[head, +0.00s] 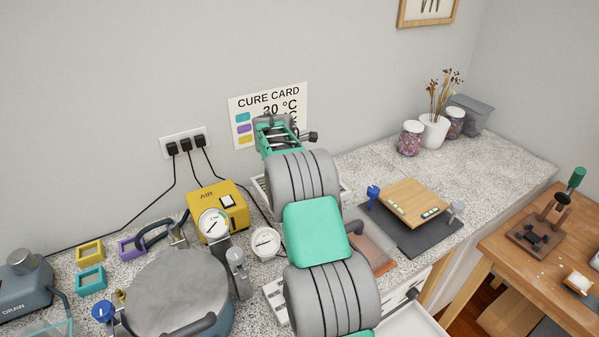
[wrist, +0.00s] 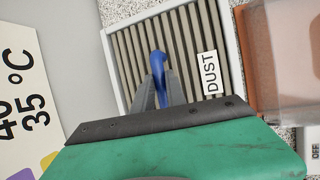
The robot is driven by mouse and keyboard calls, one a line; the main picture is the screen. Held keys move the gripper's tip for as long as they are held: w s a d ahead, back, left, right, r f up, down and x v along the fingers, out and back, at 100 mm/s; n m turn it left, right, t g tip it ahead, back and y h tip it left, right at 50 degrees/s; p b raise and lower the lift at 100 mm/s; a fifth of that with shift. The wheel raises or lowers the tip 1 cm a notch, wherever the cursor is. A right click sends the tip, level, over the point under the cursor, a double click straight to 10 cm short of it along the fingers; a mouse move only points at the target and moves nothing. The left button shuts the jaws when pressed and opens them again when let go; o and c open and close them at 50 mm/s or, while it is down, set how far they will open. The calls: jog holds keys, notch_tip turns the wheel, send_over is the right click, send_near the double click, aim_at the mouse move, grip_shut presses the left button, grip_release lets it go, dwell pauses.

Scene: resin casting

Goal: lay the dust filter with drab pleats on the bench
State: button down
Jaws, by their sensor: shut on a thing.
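In the wrist view the dust filter (wrist: 205,42) has a white frame, drab grey-brown pleats and a label reading DUST. A blue pull tab (wrist: 158,62) stands up from its face. My gripper (wrist: 160,90) is shut on this tab. In the head view my arm covers most of the filter, and only pale edges, seemingly its frame (head: 346,189), show beside the arm. My fingers are hidden there. The speckled bench (head: 340,165) runs along the wall. I cannot tell whether the filter touches it.
A brown translucent box (wrist: 290,55) stands close beside the filter. A yellow air unit (head: 217,207), gauges and a large grey pot (head: 180,290) crowd the left. A dark mat (head: 425,238) with a wooden board lies right. Bare bench shows behind the mat, before the jars (head: 410,139).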

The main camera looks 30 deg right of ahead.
notch_tip(320, 180, down, 2)
jog(key=shift+f+b, duration=0.1)
jog(key=shift+b, duration=0.75)
jog(key=shift+f+b, duration=0.4)
jog(key=shift+f, duration=1.7)
jog(key=shift+f, duration=0.2)
jog(key=c, duration=1.3)
grip_release()
jog(key=shift+f, duration=0.1)
